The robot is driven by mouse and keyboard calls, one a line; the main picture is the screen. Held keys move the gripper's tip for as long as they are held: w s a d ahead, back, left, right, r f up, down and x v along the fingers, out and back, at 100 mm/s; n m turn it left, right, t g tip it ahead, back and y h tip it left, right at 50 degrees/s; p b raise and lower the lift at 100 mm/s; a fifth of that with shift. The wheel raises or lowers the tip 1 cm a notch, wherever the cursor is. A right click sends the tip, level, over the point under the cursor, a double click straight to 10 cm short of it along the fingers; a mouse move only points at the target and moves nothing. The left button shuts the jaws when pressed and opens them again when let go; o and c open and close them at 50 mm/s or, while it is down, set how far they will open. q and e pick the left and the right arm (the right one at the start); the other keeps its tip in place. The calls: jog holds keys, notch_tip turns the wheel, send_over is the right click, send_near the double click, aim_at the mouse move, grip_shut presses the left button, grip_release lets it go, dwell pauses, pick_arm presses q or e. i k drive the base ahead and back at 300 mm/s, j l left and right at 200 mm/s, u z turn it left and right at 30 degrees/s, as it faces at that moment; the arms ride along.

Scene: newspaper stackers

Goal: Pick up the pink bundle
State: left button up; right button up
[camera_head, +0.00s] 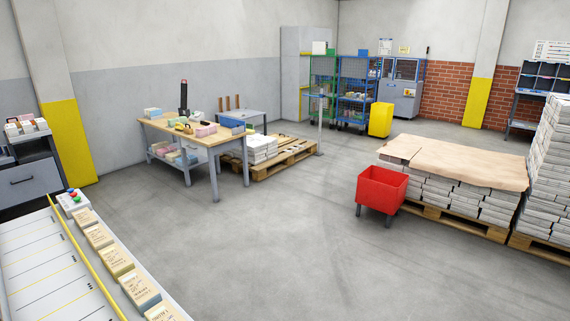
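A small pink bundle (206,131) lies on the wooden-topped workbench (163,127), toward its right half. It is far off and small, so its details are hard to tell. Another pinkish item (173,156) shows among stacked things on the bench's lower shelf. Neither of my grippers is in view, and nothing of my arms shows.
A slanted table (40,262) with several tan blocks (98,237) along its edge stands close at left. A red cart (382,188) stands before a paper-loaded pallet (450,165) at right. A pallet (290,160) sits beside the bench. Grey floor between is clear.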

aim_at(211, 129)
jog(key=i+l+z, duration=0.3)
jog(key=i+z, duration=0.2)
jog(key=i+l+z, duration=0.1)
jog(key=i+z, duration=0.35)
jog(key=i+u, duration=0.35)
jog(key=i+l+u, duration=0.3)
jog(key=i, duration=0.3)
jog(key=i+j+u, duration=0.15)
jog(key=i+u, duration=0.15)
jog(key=u, duration=0.15)
jog(key=i+j+u, duration=0.1)
jog(key=i+u, duration=0.5)
jog(key=u, duration=0.25)
jog(key=i+u, duration=0.25)
jog(key=i, duration=0.85)
jog(key=i+l+z, duration=0.15)
jog(key=i, duration=0.55)
jog(key=i+j+z, duration=0.15)
jog(key=i, duration=0.55)
jog(key=i+z, duration=0.1)
jog(key=i, duration=0.65)
jog(key=i+j+z, duration=0.15)
jog(key=i, duration=0.55)
